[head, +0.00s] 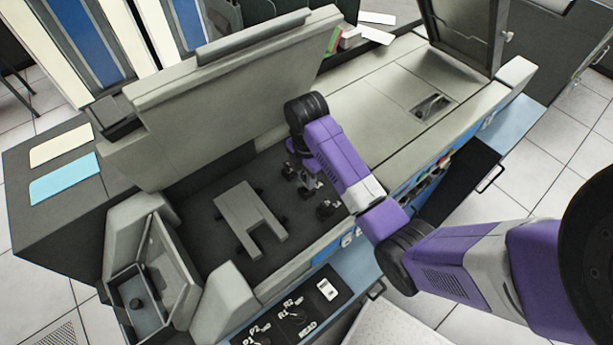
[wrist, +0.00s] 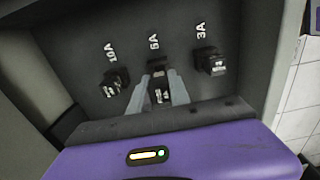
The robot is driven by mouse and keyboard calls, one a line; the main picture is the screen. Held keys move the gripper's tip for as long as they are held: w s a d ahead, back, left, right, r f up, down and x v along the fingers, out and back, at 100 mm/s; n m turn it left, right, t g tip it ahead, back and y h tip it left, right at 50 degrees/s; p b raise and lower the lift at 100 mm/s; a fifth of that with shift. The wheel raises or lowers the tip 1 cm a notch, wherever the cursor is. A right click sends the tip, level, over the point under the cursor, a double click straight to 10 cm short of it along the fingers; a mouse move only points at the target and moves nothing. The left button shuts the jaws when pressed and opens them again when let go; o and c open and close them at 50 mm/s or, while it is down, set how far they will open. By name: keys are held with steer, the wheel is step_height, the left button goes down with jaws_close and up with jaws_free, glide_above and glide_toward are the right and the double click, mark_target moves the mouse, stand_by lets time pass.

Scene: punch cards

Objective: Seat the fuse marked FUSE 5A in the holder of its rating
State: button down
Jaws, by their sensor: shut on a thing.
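In the wrist view, three dark holders sit in a row on a dark panel: 10A (wrist: 115,78) at left, 5A (wrist: 156,63) in the middle and 3A (wrist: 210,62) at right. My gripper (wrist: 160,88) has its two grey fingers shut on the fuse (wrist: 161,97), a small dark piece with a pale marking too small to read. The fuse is in line with the 5A holder and overlaps it in this view; I cannot tell whether they touch. In the head view, my gripper (head: 307,180) is low inside the open machine, among the holders, and the fuse cannot be made out.
The raised grey lid (head: 220,95) stands behind the bay. A grey bracket (head: 245,212) lies on the bay floor left of the holders. The front wall (head: 300,262) and the grey deck (head: 375,110) bound the bay. A knob panel (head: 290,318) is in front.

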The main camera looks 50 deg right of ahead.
steer(key=shift+f+b, duration=1.05)
steer(key=shift+f, duration=0.5)
steer(key=shift+s+a+f+b, duration=0.1)
steer(key=shift+s+f+b, duration=0.15)
steer(key=shift+f+b, duration=0.4)
steer(key=shift+f, duration=0.2)
steer(key=c, duration=1.1)
jaws_free()
steer(key=shift+w, duration=0.1)
steer(key=shift+d+r, duration=0.2)
steer(key=shift+r, duration=0.25)
steer(key=r, duration=0.2)
steer(key=r+p, duration=0.1)
steer(key=r, duration=0.2)
steer(key=r+p, duration=0.1)
steer(key=r, duration=0.2)
steer(key=shift+w, duration=0.35)
steer(key=shift+w+r+p, duration=0.1)
steer(key=shift+r+p, duration=0.3)
steer(key=shift+r, duration=0.1)
